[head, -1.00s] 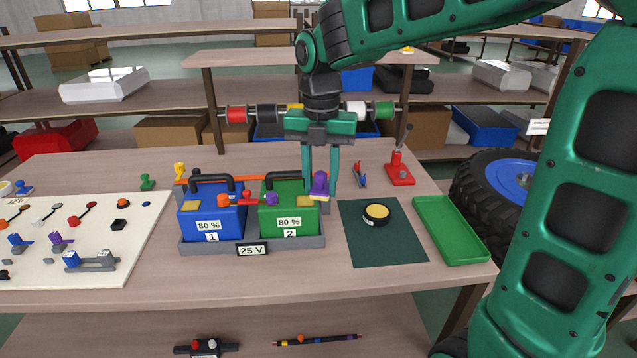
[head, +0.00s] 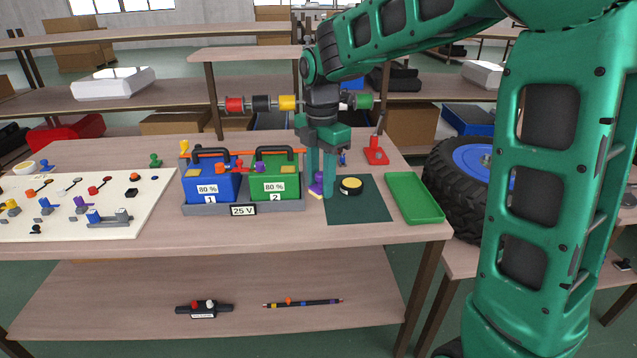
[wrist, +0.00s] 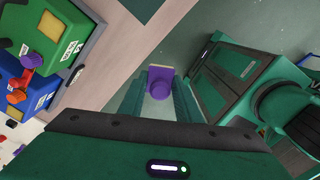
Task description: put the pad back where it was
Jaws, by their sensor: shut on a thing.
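The pad (head: 317,184), a purple knob on a pale yellowish base, is between the fingers of my gripper (head: 322,190). In the wrist view the pad (wrist: 160,84) sits at the fingertips, with its purple knob toward the camera. My gripper is shut on it and points down, just right of the green battery (head: 270,187) and by the left edge of the dark green mat (head: 345,212). One finger partly hides the pad in the head view. I cannot tell whether its base touches the table.
A round yellow-topped black piece (head: 351,185) lies on the mat. A green tray (head: 417,216) is to its right. The blue battery (head: 209,188) stands beside the green one in a grey holder (head: 222,208). A white board (head: 120,225) with several small parts lies left.

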